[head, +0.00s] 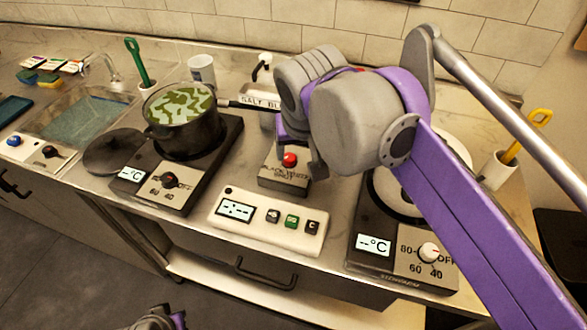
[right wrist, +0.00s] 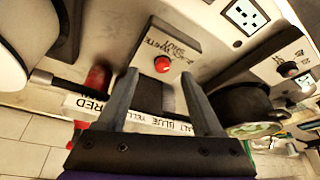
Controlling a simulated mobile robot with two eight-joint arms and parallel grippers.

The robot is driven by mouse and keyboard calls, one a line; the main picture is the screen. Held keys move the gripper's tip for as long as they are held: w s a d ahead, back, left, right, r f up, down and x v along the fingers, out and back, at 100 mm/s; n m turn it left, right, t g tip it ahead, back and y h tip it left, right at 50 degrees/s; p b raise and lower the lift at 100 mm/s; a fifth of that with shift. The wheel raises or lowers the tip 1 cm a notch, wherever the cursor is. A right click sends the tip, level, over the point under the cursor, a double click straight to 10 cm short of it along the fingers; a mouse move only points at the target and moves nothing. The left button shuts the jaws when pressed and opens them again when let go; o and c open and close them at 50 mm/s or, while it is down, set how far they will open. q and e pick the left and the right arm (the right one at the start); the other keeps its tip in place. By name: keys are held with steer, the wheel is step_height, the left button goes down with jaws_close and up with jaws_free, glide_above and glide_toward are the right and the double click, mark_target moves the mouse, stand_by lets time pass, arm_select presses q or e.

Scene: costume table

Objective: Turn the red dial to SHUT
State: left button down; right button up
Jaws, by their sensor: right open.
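A small round red knob (head: 289,159), which appears to be the red dial, sits on top of a grey box (head: 283,181) at the middle of the counter.
A pot (head: 185,130) stands on the left hotplate, its handle reaching toward my right gripper. A white panel with buttons (head: 268,222) lies in front of the box. The right hotplate (head: 405,245) is partly under my arm. A labelled rack (right wrist: 130,112) lies behind the box.

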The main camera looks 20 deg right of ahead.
mark_target(289, 157)
steer(key=shift+m, duration=0.3)
steer(key=w+f+b, duration=0.1)
steer(key=w+f, duration=0.1)
steer(key=w+f+b, duration=0.2)
steer(key=f, duration=0.1)
steer(key=w+f+b, duration=0.2)
steer(key=w+f, duration=0.1)
steer(key=shift+d+f, duration=0.1)
steer(key=shift+f, duration=0.1)
arm_select(q)
step_height(289, 157, down, 7)
steer(key=w, duration=0.1)
steer(key=shift+d+f, duration=0.15)
steer(key=shift+d, duration=0.05)
arm_select(e)
jaws_close()
